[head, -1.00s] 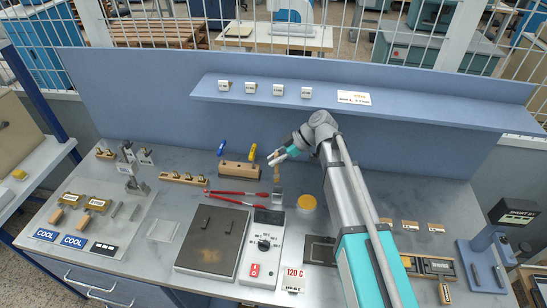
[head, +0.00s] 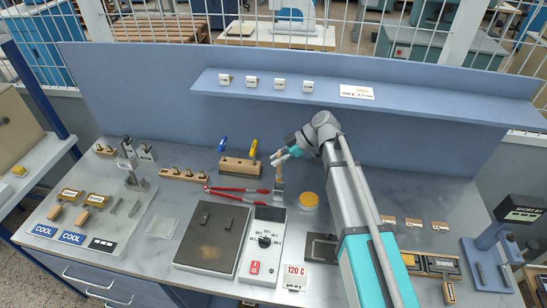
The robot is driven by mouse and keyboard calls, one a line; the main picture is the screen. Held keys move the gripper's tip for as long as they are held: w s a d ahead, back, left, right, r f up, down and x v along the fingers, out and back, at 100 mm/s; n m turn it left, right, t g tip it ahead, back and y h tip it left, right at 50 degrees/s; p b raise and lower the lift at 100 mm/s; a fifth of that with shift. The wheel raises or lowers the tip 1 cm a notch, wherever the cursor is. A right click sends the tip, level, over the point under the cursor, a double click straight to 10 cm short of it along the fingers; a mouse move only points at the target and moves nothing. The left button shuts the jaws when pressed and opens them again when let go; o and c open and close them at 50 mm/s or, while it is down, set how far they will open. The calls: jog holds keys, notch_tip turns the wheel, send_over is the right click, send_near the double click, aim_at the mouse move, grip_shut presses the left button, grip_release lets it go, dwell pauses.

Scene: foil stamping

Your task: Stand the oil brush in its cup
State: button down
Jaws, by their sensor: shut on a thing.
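The gripper's fingers hide part of the handle. Directly below the handle is a small grey piece (head: 278,198), which looks like the cup. At this size I cannot tell whether the brush's lower end is inside it, resting on it or just above it.
A yellow-topped round pot (head: 308,200) stands close to the right. Red-handled pliers (head: 236,191) lie to the left. A wooden tool block (head: 240,168) stands behind left. The hot plate (head: 212,237) and dial box (head: 262,245) are in front.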

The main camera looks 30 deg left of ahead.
jog(key=shift+f+b, duration=3.1)
jog(key=shift+f, duration=0.2)
jog(key=c, duration=0.6)
grip_release()
jog(key=shift+w, duration=0.15)
